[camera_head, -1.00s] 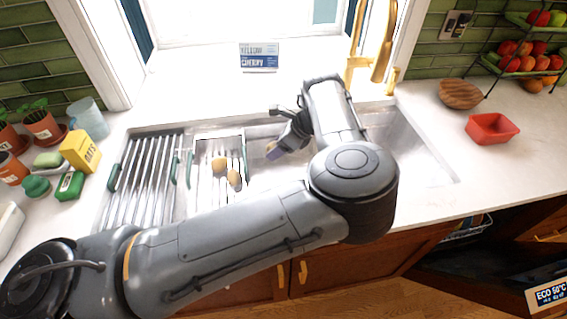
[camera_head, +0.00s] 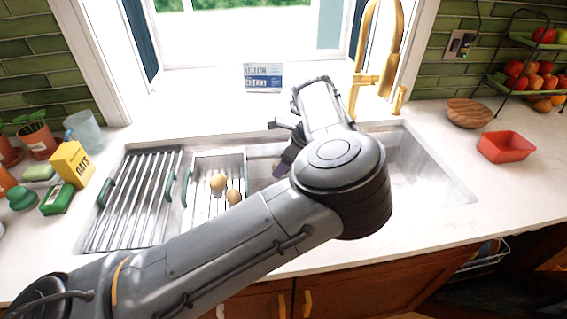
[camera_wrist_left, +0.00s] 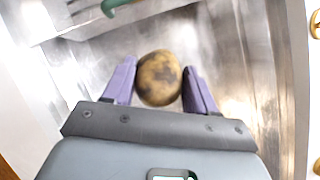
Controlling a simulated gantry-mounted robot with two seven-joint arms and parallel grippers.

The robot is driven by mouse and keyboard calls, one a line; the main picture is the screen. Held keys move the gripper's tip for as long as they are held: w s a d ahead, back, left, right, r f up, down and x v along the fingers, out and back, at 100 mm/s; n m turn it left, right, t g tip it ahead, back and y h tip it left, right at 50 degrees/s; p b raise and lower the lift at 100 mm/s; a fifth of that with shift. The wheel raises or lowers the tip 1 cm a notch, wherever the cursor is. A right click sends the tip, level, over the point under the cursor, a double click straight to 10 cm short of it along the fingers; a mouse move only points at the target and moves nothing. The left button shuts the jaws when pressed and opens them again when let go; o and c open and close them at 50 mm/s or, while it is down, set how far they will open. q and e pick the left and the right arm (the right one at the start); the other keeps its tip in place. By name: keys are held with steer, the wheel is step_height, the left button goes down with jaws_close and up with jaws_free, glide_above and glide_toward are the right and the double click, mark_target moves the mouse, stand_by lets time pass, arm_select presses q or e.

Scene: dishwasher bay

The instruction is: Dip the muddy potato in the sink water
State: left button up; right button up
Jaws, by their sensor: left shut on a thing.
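The muddy potato (camera_wrist_left: 159,78), yellow-brown with dark patches, sits between the two purple fingers of my left gripper (camera_wrist_left: 160,88) in the left wrist view. The fingers are shut on it. In the head view my left gripper (camera_head: 281,169) points down into the left part of the steel sink (camera_head: 428,168), just right of the draining tray. My own arm hides much of the basin, and the potato is not clearly visible there. The wrist view shows bare steel basin around the potato. I cannot tell whether it touches water. My right gripper is not in view.
Two potatoes (camera_head: 218,183) lie in the slatted tray (camera_head: 205,215), beside a ribbed drying rack (camera_head: 135,200). A gold faucet (camera_head: 372,70) stands behind the sink. A red bowl (camera_head: 506,147) and wooden bowl (camera_head: 469,113) are on the right counter.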

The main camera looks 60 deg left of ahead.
arm_select(q)
step_height(320, 180, down, 22)
steer(key=b, duration=2.1)
steer(key=shift+f, duration=0.2)
